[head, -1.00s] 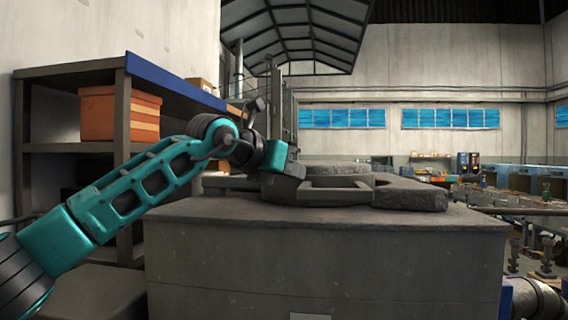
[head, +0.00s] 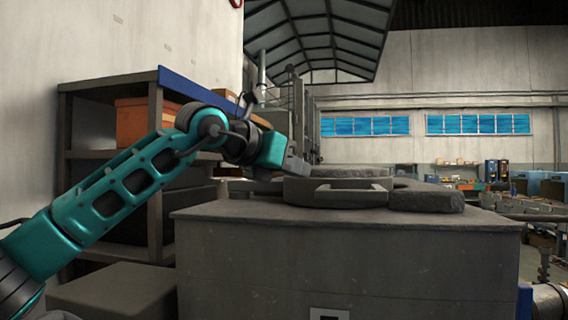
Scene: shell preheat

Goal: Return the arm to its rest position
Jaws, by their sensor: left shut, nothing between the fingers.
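My left arm comes in from the left in the head view, bent at the elbow. Its teal wrist ends in a small grey left gripper (head: 297,166) at the left side of the stone-topped block (head: 340,255). The gripper shows small and nearly edge-on; it is shut, with nothing seen in it. It is just above and left of a grey round piece with a handle-like bar (head: 337,192) on the block's top. I cannot tell whether they touch. My right gripper is not in view.
A flat grey slab (head: 425,198) lies on the block's right. A shelf (head: 155,180) with an orange box (head: 143,122) stands behind my left arm. A low dark box (head: 112,292) is at the lower left. Tables and machines fill the far right.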

